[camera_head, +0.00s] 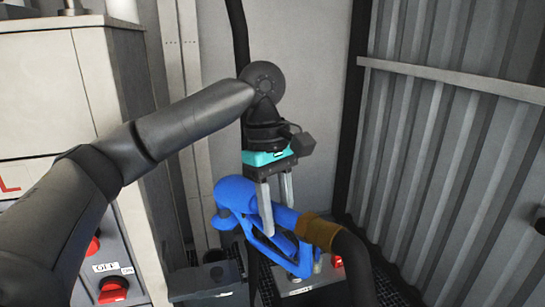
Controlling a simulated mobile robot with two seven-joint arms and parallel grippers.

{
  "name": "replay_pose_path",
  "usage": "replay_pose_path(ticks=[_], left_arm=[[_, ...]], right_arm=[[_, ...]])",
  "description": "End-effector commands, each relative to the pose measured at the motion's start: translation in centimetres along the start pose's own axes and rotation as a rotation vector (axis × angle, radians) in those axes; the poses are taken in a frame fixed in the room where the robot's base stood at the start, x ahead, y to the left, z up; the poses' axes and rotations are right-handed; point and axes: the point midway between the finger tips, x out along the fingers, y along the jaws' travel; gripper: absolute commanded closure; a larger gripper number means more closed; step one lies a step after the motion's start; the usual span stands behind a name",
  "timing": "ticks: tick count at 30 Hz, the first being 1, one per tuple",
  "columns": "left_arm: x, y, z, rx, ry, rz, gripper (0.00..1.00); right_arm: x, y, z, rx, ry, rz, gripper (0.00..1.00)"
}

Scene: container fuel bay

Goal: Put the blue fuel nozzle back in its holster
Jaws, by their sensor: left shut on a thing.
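The blue fuel nozzle (236,192) hangs in the middle of the head view, its rounded end to the left and its guarded handle to the lower right. A brass-coloured collar (319,232) joins it to a thick black hose that drops out at the bottom. My left gripper (277,216) points down from above, its two pale fingers shut on the nozzle. A dark open-topped box (208,278), which looks like the holster, sits below and left of the nozzle, apart from it. The nozzle and the hose hide part of the area behind them. My right gripper is not in view.
A pale cabinet (56,95) with red switches (113,290) stands at the left. A grey box (306,284) with a red part is low behind the nozzle. Corrugated metal wall (450,160) with a rail closes the right side. Dark grating covers the floor.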

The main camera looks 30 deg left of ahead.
Motion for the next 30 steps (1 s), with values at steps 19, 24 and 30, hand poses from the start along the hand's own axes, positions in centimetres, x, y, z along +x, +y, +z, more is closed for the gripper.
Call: replay_pose_path(ticks=[19,24,30], left_arm=[[-4.5,0.1,-0.7,-0.214,-0.023,0.045,1.00],[-2.9,0.1,-1.0,-0.213,-0.022,0.045,1.00],[-1.0,0.1,-1.3,-0.213,-0.023,0.044,1.00]], right_arm=[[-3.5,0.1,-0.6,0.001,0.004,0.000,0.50],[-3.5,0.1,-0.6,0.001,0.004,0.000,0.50],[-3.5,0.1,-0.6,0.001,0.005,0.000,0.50]])
